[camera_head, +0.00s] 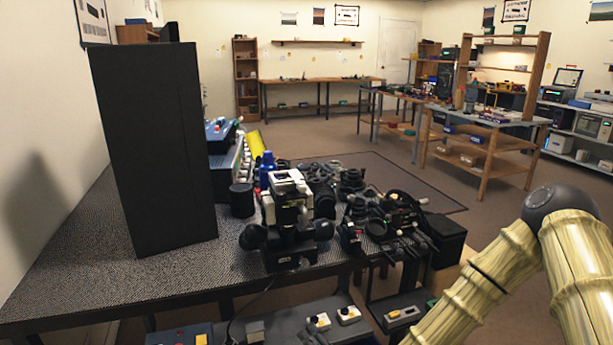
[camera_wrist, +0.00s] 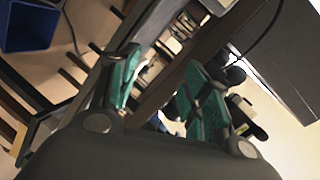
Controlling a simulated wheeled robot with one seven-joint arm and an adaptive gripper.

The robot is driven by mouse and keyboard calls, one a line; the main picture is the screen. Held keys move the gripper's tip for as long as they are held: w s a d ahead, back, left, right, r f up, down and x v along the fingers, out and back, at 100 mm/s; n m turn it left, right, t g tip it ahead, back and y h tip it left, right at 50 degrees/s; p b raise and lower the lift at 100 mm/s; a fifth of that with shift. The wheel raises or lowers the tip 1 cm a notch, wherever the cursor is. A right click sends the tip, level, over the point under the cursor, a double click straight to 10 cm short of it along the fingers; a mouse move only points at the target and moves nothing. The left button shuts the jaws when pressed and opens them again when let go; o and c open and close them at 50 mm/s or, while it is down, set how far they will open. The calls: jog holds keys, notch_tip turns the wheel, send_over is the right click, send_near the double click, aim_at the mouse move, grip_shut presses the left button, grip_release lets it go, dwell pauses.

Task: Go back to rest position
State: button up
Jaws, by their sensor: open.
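My gripper (camera_wrist: 164,88) shows in the wrist view, with two green-padded fingers spread apart. It is open, and I see nothing held between the fingers. The wrist view is tilted, with table edges and shelf parts beyond the fingers. In the head view my arm (camera_head: 500,265), pale and ribbed with a dark joint, comes in at the lower right. The gripper itself is outside the head view.
A dark table (camera_head: 75,262) holds a tall black panel (camera_head: 155,150), a black-and-white microscope-like device (camera_head: 288,205) and several black lens parts (camera_head: 350,183). A blue bin (camera_wrist: 32,25) lies below in the wrist view. Open floor (camera_head: 345,140) lies behind the table.

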jog(key=s+d+f+n+g+h, duration=0.1)
jog(key=s+d+f+n+g, duration=0.15)
jog(key=s+f, duration=0.45)
jog(key=s+d+f+n+g, duration=0.1)
jog(key=s+f+n+g, duration=0.1)
jog(key=s+f+g, duration=0.4)
jog(key=s+d+f+n+g+h, duration=0.1)
jog(key=s+d+f, duration=0.4)
jog(key=s, duration=0.2)
jog(key=s+d+f+n+g+h, duration=0.1)
jog(key=s+d+f+h, duration=0.1)
jog(key=s+d+f, duration=0.35)
jog(key=s+d+n+g+h, duration=0.2)
jog(key=s+d+g, duration=0.1)
jog(key=s+d, duration=0.5)
notch_tip(320, 180, up, 13)
jog(key=s+a+p, duration=0.1)
jog(key=p, duration=1.1)
jog(key=shift+a+f, duration=0.2)
jog(key=shift+a, duration=0.15)
